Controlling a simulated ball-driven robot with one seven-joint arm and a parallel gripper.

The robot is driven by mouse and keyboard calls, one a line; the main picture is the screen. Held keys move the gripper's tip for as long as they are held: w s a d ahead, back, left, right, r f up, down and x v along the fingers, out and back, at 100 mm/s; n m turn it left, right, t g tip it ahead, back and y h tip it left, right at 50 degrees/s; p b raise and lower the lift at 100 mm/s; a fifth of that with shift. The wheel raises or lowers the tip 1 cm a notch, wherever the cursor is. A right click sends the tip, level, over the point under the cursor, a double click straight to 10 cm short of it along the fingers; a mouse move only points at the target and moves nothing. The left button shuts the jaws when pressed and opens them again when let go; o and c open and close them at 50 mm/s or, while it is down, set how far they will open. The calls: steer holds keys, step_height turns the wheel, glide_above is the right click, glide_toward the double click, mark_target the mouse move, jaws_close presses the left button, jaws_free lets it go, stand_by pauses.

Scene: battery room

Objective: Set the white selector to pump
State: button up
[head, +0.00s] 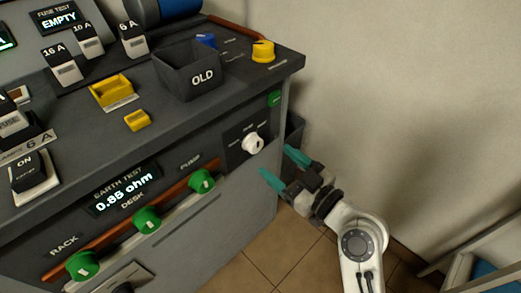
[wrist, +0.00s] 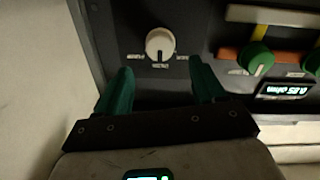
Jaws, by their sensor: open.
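The white selector (head: 252,144) is a round knob on a dark plate at the right end of the desk's front panel. In the wrist view the white selector (wrist: 160,44) sits beyond and between my fingertips, with small labels around it too blurred to read surely. My gripper (head: 278,163) has two green fingers spread open and empty, a little right of and below the knob in the head view. In the wrist view my gripper (wrist: 163,78) points at the panel, its fingers apart and not touching the knob.
A grey bin marked OLD (head: 189,72) and a yellow knob (head: 263,51) stand on the desktop. A blue-seated chair (head: 487,272) is at the lower right. Floor between is clear.

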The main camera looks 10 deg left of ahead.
mark_target(258, 147)
steer(key=x, duration=0.6)
steer(key=shift+w+a+b, duration=0.1)
steer(key=shift+a+b, duration=0.15)
steer(key=shift+b, duration=0.05)
steer(key=shift+c, duration=0.4)
steer(key=c, duration=1)
steer(key=m+p, duration=0.1)
steer(key=m, duration=0.1)
steer(key=shift+r+m+p, duration=0.1)
steer(key=shift+m+p, duration=0.2)
steer(key=shift+m, duration=0.1)
steer(key=m+p, duration=0.2)
steer(key=m, duration=0.1)
steer(key=shift+d+m, duration=0.1)
steer(key=shift+m, duration=0.2)
steer(key=m+p, duration=0.2)
steer(key=m, duration=0.3)
steer(key=shift+w+g+p, duration=0.15)
steer(key=shift+g+p, duration=0.15)
steer(key=shift+p, duration=0.1)
steer(key=shift+f+m, duration=0.2)
steer(key=shift+m, duration=0.2)
